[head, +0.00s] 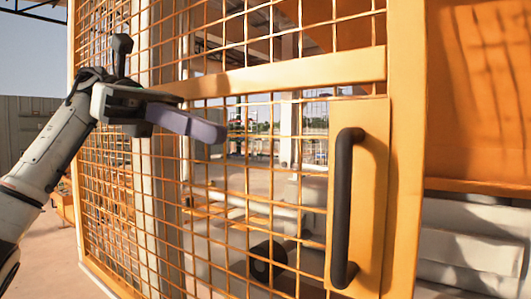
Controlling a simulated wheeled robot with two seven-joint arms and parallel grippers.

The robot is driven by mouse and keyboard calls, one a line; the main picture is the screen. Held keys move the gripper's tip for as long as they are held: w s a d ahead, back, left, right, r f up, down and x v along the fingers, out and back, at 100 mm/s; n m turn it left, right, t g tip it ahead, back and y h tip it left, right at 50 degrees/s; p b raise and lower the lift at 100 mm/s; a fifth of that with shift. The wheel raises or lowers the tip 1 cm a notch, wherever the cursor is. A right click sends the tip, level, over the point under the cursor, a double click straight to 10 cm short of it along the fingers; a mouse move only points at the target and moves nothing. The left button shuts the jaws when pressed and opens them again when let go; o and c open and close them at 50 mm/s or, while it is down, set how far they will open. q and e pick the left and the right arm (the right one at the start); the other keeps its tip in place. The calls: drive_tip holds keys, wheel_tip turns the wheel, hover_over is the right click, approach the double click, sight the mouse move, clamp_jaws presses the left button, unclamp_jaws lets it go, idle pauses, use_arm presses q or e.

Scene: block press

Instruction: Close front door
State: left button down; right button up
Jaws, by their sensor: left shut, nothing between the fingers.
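The front door (407,150) is an orange frame with wire mesh, a crossbar and a black vertical handle (343,205) on an orange plate. It fills most of the head view. My left gripper (205,129) is in front of the mesh, left of the handle and just below the crossbar's left part. Its fingers are shut with nothing between them. I cannot tell whether it touches the mesh. My right gripper is not in view.
An orange panel (475,90) stands right of the door, above grey ledges (470,245). Pipes and a black roller (266,260) show through the mesh. Concrete floor (45,260) is open at the lower left, with a grey wall (28,125) behind.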

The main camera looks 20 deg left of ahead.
sight(301, 159)
use_arm(q)
drive_tip(key=shift+r+b+x, duration=0.15)
drive_tip(key=shift+b+x, duration=0.45)
drive_tip(key=shift+x, duration=1.65)
drive_tip(key=shift+r+b+x, duration=0.15)
drive_tip(key=shift+b+x, duration=0.5)
drive_tip(key=shift+x, duration=1.6)
drive_tip(key=shift+r+b+x, duration=0.15)
drive_tip(key=shift+b+x, duration=0.45)
drive_tip(key=shift+x, duration=1.65)
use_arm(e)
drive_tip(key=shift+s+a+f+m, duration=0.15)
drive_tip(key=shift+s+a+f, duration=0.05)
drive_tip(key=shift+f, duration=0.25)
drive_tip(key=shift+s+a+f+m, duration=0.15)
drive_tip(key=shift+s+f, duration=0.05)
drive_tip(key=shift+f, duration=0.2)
use_arm(q)
drive_tip(key=shift+s+d, duration=0.15)
